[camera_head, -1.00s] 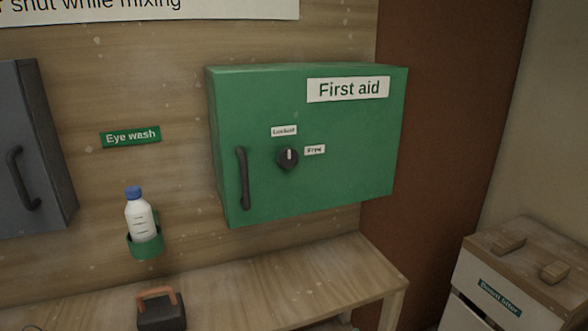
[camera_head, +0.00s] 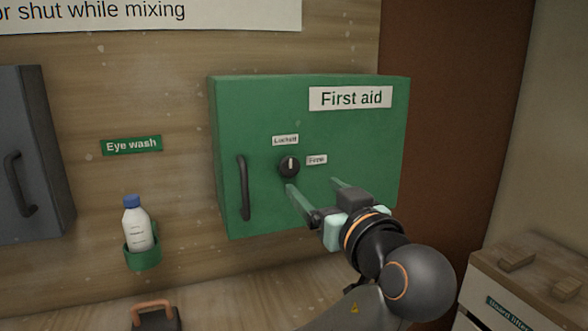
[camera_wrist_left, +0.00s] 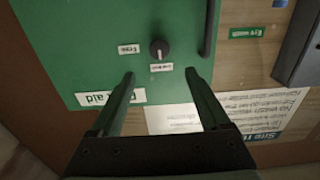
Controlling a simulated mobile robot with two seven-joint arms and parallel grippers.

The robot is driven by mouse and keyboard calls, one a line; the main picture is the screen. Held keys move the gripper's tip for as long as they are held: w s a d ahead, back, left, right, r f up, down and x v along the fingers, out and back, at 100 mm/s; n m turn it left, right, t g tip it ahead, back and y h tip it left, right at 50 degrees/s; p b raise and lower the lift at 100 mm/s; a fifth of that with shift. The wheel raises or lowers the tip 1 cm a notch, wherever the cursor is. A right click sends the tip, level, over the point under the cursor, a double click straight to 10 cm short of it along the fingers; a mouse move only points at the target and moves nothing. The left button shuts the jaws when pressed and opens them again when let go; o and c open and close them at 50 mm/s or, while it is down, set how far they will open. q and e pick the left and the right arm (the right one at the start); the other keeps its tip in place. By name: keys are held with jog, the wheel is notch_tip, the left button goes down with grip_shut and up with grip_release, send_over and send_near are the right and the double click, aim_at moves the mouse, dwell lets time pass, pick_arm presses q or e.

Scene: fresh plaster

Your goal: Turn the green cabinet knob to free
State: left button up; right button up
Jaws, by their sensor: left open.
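The green First aid cabinet (camera_head: 240,110) hangs on the wood wall in the head view, its door closed. Its black round knob (camera_head: 289,167) has a white mark pointing up to the Locked label (camera_head: 285,140); the Free label (camera_head: 317,160) is to its right. My left gripper (camera_head: 312,186) is open in front of the cabinet, below and right of the knob, with nothing between its fingers. In the left wrist view the knob (camera_wrist_left: 159,51) appears upside down, beyond the open fingertips, and untouched. My right gripper is not in view.
A black door handle (camera_head: 243,187) stands left of the knob. An eye wash bottle (camera_head: 138,227) sits in a green holder at left. A grey cabinet (camera_head: 28,150) is at far left.

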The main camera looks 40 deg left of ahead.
aim_at(291, 166)
pick_arm(q)
jog(key=p+x, duration=0.1)
jog(key=x, duration=0.9)
jog(key=shift+w+a+p, duration=0.2)
jog(key=shift+a+p, duration=0.1)
jog(key=shift+a, duration=0.05)
jog(key=shift+c, duration=0.2)
grip_shut()
